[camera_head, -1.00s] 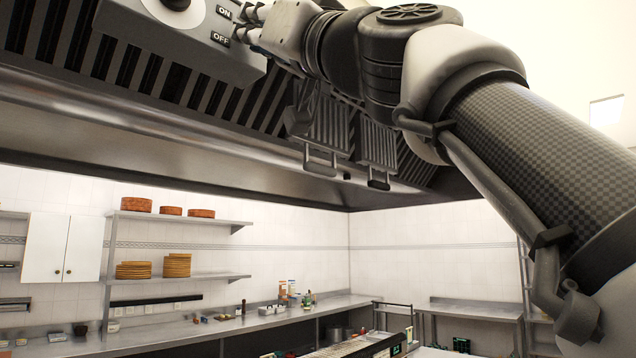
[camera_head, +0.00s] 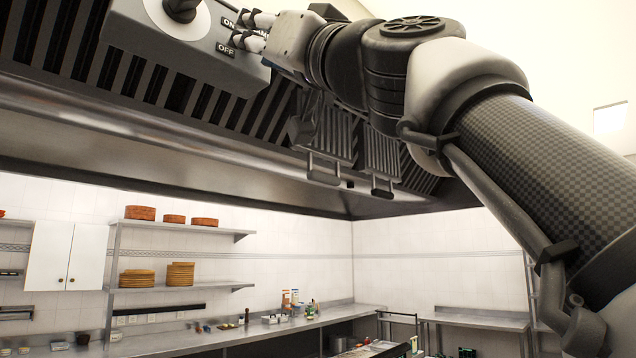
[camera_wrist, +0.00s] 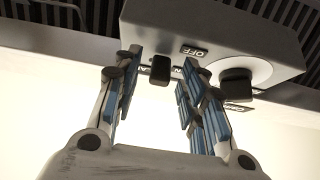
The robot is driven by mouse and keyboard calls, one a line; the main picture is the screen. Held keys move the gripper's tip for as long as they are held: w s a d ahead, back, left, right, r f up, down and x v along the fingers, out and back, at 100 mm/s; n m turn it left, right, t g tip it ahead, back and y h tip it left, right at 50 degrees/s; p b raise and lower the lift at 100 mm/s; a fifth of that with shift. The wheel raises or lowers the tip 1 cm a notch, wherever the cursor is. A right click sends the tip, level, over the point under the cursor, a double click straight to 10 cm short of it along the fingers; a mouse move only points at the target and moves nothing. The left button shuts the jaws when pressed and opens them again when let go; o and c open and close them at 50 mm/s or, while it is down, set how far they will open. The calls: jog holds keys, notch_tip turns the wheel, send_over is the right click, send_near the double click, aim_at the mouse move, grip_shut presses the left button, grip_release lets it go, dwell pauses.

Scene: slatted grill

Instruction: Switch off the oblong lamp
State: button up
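A grey control box (camera_head: 185,50) on the hood has ON and OFF labels and a dark round knob (camera_head: 180,8) on a pale disc. In the wrist view, the box (camera_wrist: 215,30) shows the OFF label (camera_wrist: 194,52), the black knob (camera_wrist: 237,84) at right and a small black switch (camera_wrist: 160,69) left of it. My gripper (camera_head: 246,29) is at the box's right side, near the labels. In the wrist view, my gripper's fingers (camera_wrist: 160,80) are apart, with the switch showing between them. I cannot tell whether they touch it. I cannot identify the oblong lamp.
The slatted hood (camera_head: 170,85) runs behind and below the box, with hanging handled filter panels (camera_head: 330,140) below my arm. A bright rectangle (camera_head: 609,118) shows at right.

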jog(key=shift+f, duration=0.1)
jog(key=v, duration=1.2)
dwell(0.4)
